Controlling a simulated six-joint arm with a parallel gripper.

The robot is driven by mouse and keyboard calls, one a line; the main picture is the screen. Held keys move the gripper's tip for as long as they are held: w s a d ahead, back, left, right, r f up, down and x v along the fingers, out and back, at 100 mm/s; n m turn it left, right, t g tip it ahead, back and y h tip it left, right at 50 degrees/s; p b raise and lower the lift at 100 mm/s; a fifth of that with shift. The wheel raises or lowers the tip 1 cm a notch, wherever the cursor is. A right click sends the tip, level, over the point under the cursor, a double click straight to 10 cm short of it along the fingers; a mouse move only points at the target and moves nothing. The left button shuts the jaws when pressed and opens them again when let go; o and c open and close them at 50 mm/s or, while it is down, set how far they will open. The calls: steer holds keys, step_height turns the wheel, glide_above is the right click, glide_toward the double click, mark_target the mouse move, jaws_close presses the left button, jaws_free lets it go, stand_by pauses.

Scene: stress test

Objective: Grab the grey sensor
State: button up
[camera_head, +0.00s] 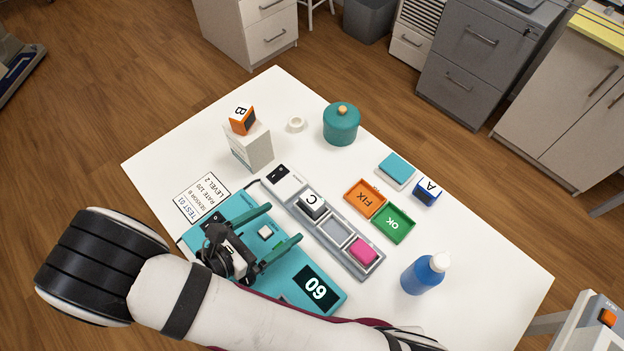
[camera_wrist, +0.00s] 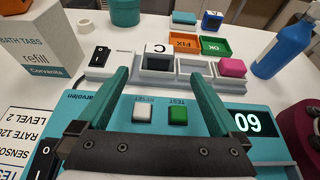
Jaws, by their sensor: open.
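The grey sensor, a block with a white top lettered C (camera_head: 312,203), stands in a slot of the long grey tray (camera_head: 322,239). In the wrist view the sensor (camera_wrist: 158,49) is straight ahead, beyond the fingertips. My gripper (camera_head: 283,225) is open and empty, its two teal fingers spread above the teal test device (camera_head: 328,268). In the wrist view the gripper (camera_wrist: 155,74) points toward the sensor, with a gap between. Part of the device is hidden under my gripper and arm.
The tray also holds a black switch (camera_head: 278,174) and a pink block (camera_head: 363,252). The orange FIX bin (camera_head: 378,187) and green OK bin (camera_head: 405,231) lie beyond. A blue bottle (camera_head: 420,277) stands right; a white box (camera_head: 251,150) bears an orange B block (camera_head: 242,120) at left.

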mark_target(313, 199)
steer(key=x, duration=0.8)
steer(key=r+x, duration=0.1)
steer(key=x, duration=0.3)
steer(key=shift+w+d, duration=0.15)
steer(key=shift+w, duration=0.15)
steer(key=c, duration=1.4)
steer(key=shift+r, duration=0.1)
steer(key=shift+c, duration=0.2)
